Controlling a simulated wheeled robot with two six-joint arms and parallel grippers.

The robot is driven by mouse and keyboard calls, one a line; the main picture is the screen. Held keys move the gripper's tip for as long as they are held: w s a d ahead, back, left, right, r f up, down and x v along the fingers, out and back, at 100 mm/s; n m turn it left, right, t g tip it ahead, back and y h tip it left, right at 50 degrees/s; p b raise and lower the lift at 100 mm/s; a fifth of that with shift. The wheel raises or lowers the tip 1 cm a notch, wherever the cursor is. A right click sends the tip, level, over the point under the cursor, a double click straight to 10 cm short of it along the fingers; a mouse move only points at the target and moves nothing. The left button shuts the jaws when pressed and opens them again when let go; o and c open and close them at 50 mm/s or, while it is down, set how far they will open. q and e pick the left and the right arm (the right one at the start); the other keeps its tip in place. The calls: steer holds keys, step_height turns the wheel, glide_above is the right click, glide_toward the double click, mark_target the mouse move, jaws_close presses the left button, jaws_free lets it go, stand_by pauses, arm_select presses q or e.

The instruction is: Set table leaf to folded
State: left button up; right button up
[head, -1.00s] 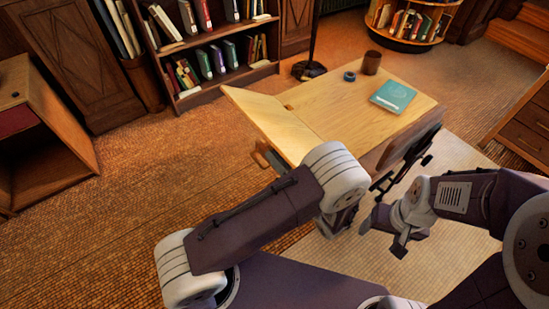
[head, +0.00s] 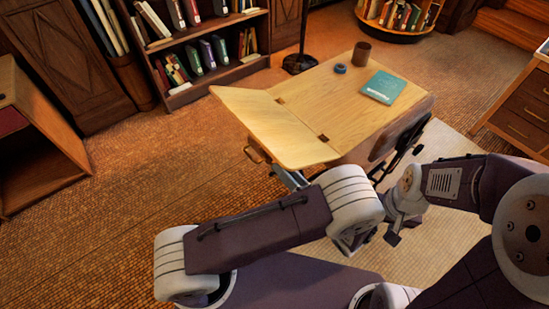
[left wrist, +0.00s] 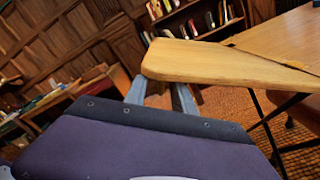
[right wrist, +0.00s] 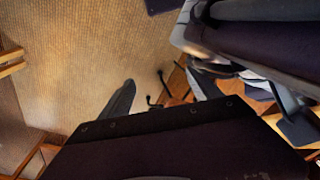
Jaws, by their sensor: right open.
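The table leaf (head: 262,118) is a pale wood panel hinged along the left side of the drafting table (head: 345,105). It stands out from the tabletop, roughly level with it or slightly tilted. It also shows in the left wrist view (left wrist: 215,62), crossing in front of the fingertips. My left gripper (head: 290,178) is under the leaf's near edge, partly hidden by the leaf and my arm. Its fingers (left wrist: 158,94) stand apart; contact with the leaf cannot be told. My right gripper (right wrist: 160,92) is open and empty, near the table's front right side.
A teal book (head: 382,87), a blue ring-shaped item (head: 341,69) and a brown cup (head: 362,53) sit on the tabletop. A wooden loop (head: 254,152) shows below the leaf. A bookcase (head: 215,85) stands behind. The floor left of the table is clear.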

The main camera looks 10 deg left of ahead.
arm_select(q)
steer(key=shift+s+d, duration=0.35)
steer(key=shift+d, duration=0.05)
